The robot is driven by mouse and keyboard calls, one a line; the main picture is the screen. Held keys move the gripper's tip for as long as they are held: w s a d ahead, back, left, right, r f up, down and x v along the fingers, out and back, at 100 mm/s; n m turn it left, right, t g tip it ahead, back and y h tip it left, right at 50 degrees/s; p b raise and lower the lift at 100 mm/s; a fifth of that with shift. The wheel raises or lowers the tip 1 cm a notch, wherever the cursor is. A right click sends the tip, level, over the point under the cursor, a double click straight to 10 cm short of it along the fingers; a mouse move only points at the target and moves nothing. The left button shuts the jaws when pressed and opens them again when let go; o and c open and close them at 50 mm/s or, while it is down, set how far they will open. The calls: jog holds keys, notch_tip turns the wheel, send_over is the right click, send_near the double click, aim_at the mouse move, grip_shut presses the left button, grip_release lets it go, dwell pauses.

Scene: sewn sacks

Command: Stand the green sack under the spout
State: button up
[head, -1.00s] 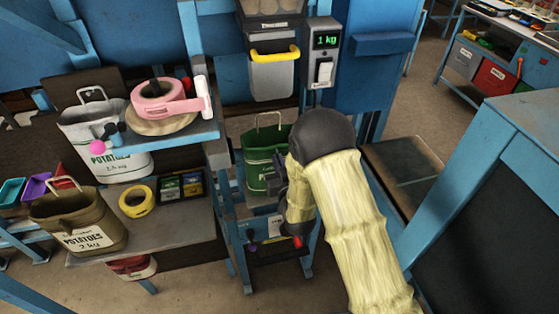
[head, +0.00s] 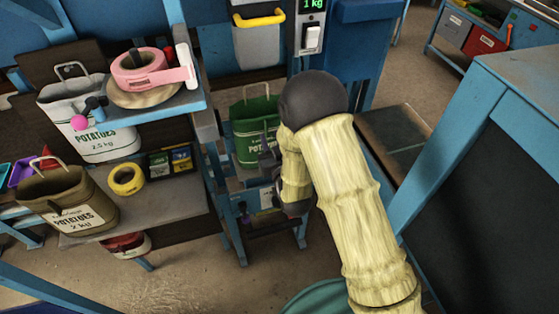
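The green sack (head: 247,138) stands upright on a low blue stand, open at the top with its wire handle raised. It is below the grey spout (head: 257,45) with the yellow handle, whose top is cut off by the frame. My gripper (head: 268,158) is at the sack's lower right front, dark and partly hidden behind my yellow-sleeved arm. Its fingers are close to the sack, but I cannot tell whether they touch it or are open or shut.
A scale box (head: 312,28) reads 1 kg right of the spout. White (head: 85,120) and brown (head: 67,205) potato sacks stand at left. A shelf with pink tape (head: 150,72) juts out beside the green sack. A blue-framed dark panel (head: 480,190) bounds the right.

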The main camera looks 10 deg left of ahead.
jog(key=b+v, duration=0.1)
jog(key=v, duration=0.7)
jog(key=shift+s+b, duration=0.3)
jog(key=shift+b, duration=0.1)
jog(key=shift+d, duration=0.15)
jog(key=w+d+m+g+h, duration=0.35)
jog(key=d+g+h, duration=0.2)
jog(key=d, duration=0.75)
jog(key=s+d+r+m+g+h, duration=0.3)
jog(key=s+d+g, duration=0.4)
jog(key=s+d, duration=0.6)
jog(key=shift+s+d+h, duration=0.2)
jog(key=shift+d+h, duration=0.35)
jog(key=shift+d, duration=0.1)
